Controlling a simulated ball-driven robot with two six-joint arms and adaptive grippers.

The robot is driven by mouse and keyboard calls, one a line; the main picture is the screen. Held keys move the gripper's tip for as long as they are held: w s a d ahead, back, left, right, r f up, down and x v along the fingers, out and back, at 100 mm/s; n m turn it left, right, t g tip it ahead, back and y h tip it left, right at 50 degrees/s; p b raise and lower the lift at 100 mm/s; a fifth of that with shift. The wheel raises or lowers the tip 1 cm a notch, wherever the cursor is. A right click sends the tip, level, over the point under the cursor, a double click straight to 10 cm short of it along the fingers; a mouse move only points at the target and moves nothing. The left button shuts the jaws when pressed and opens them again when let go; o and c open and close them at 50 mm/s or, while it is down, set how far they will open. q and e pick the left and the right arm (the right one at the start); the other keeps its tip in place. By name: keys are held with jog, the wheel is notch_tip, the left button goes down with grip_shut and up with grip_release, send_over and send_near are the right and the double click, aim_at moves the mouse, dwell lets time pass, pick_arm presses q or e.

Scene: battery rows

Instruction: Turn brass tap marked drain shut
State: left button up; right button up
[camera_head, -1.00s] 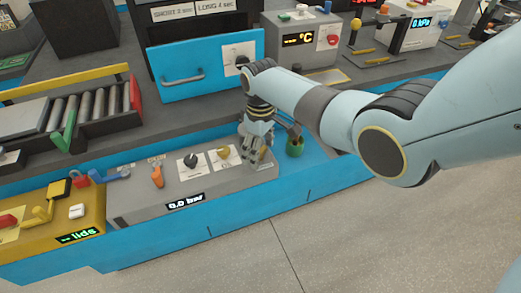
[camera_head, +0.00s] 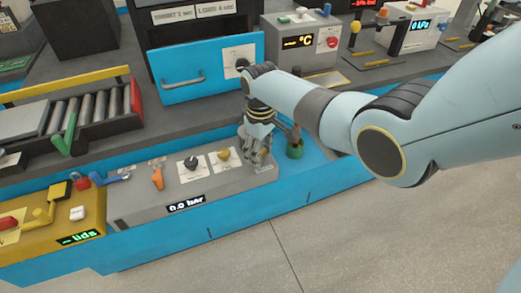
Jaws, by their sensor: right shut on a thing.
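The grey panel box (camera_head: 130,205) stands on the blue bench edge and shows 0.0 bar. My right gripper (camera_head: 260,160) points down at the box's right end, with its fingers closed on a small part there. The fingers cover that part, most likely the brass tap, so its handle angle and the drain marking cannot be read. A brownish spout-like piece (camera_head: 294,134) stands just right of the fingers, over a green cup (camera_head: 294,150). My left gripper is not in view.
On the same box, left of my gripper, are a yellow knob (camera_head: 223,154), a black knob (camera_head: 190,162), an orange lever (camera_head: 157,179) and a blue lever (camera_head: 112,177). A blue drawer front (camera_head: 200,75) stands behind. Open floor lies in front.

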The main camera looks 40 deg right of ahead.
jog(key=m+p, duration=0.1)
jog(key=m, duration=0.1)
jog(key=shift+r+m, duration=0.1)
jog(key=shift+m, duration=0.2)
jog(key=shift+m+p, duration=0.8)
jog(key=shift+m, duration=0.9)
jog(key=o, duration=1.2)
jog(key=shift+c, duration=0.2)
notch_tip(320, 180, up, 12)
